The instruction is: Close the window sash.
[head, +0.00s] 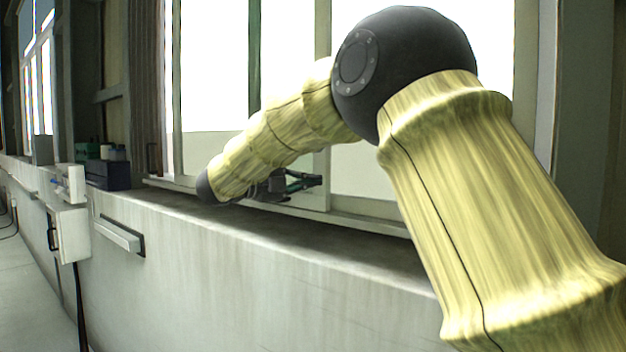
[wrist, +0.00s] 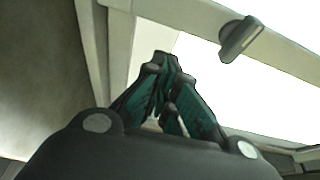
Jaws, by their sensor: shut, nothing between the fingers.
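The window sash (head: 322,150) has a pale frame and bright panes, and it stands above the sill in the head view. Its upright edge is just beyond my gripper (head: 312,181). My gripper's green and dark fingers are closed together and empty, pointing right toward that upright. In the wrist view the fingers (wrist: 163,62) overlap a pale frame member (wrist: 152,42), and I cannot tell whether they touch it. A small grey handle-like piece (wrist: 240,38) is on the pale rail to the right of the fingertips. My arm hides part of the window.
A concrete sill (head: 290,238) runs below the window. A dark blue box (head: 108,175) stands on the sill to the left, with small containers behind it. A pale wall box (head: 70,232) and a bar handle (head: 118,235) project from the wall below.

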